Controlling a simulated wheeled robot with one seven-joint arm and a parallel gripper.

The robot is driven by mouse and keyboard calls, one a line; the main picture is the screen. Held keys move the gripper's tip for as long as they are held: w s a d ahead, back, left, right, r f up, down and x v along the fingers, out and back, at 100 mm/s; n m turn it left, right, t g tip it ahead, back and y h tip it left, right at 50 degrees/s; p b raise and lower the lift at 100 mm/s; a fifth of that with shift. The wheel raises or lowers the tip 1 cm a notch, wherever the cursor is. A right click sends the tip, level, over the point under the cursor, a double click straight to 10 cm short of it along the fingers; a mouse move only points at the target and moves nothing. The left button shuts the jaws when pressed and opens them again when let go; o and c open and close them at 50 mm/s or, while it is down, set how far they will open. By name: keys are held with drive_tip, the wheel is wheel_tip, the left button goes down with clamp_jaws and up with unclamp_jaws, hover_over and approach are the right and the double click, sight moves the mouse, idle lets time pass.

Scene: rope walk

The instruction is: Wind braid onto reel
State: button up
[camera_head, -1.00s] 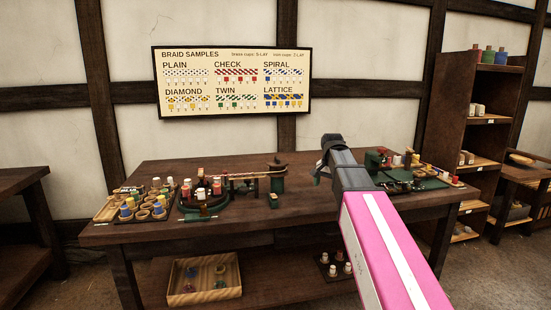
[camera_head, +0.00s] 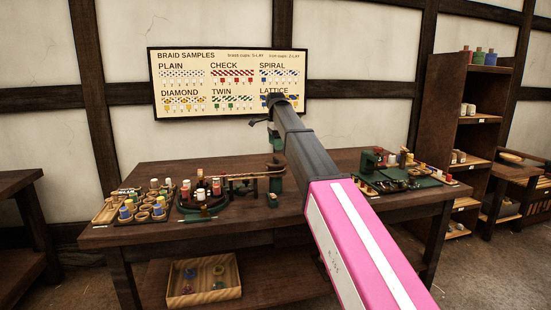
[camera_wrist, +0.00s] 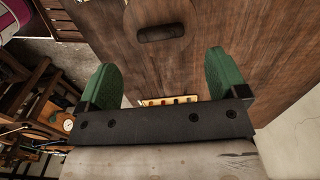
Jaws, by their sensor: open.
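My gripper (camera_wrist: 160,62) is open and empty, with its two green fingers wide apart in the wrist view. In the head view its green finger (camera_head: 276,141) points down above the green winding post (camera_head: 276,184) on the bench. The top of that post is partly hidden by my arm. The tan braid (camera_head: 245,177) runs from the round green braiding stand (camera_head: 203,196) to the post. In the wrist view a round wooden disc with a dark cylindrical handle (camera_wrist: 160,33) lies beyond the fingertips, apart from them. I cannot tell the reel clearly from the post.
A tray of bobbins (camera_head: 148,205) is at the bench's left. A green mat with tools and spools (camera_head: 425,180) is at the right. The sample board (camera_head: 230,82) hangs behind. The bench front (camera_head: 260,225) is mostly clear. A shelf unit (camera_head: 480,140) stands at right.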

sight(276, 158)
wheel_tip(276, 158, down, 7)
drive_tip(key=shift+r, duration=0.2)
drive_tip(key=c, duration=0.9)
